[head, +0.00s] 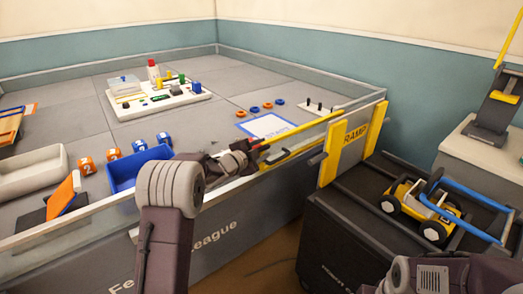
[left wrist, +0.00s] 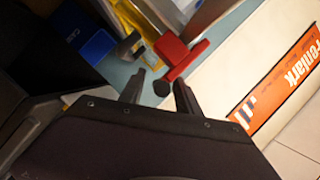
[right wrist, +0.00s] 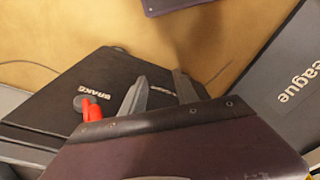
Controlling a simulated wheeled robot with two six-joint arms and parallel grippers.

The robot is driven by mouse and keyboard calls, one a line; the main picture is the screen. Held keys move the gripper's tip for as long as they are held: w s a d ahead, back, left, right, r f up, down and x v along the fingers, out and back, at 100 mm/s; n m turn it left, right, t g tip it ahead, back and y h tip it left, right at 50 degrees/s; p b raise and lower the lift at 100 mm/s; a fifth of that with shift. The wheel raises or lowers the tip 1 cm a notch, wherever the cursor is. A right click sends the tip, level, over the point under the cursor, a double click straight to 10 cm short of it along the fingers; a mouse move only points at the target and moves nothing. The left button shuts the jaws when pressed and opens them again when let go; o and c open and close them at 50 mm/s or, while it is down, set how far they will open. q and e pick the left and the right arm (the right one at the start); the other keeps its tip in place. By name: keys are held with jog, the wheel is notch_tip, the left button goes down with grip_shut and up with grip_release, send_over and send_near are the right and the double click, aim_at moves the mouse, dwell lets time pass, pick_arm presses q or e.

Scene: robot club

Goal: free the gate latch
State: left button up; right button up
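The yellow RAMP gate panel (head: 352,145) stands upright between the field table and the black cart. My left gripper (head: 256,152) is at the table's near wall, beside the yellow bar. In the left wrist view a red T-shaped handle (left wrist: 182,56), apparently the latch, lies just beyond my left fingertips (left wrist: 160,90). The fingers are apart, and a dark round knob (left wrist: 162,88) shows between them; I cannot tell whether they touch it. My right gripper (right wrist: 158,85) is open and empty above a black surface marked BRAKE, with a red lever (right wrist: 92,109) to its left.
The black cart (head: 325,235) carries a yellow wheeled robot (head: 418,210) with a blue arm. The field table (head: 80,100) holds a blue bin (head: 125,180), blocks and a white board (head: 160,103). A clear wall (head: 60,225) runs along its near edge.

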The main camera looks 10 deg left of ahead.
pick_arm(q)
grip_shut()
jog(key=shift+f, duration=0.1)
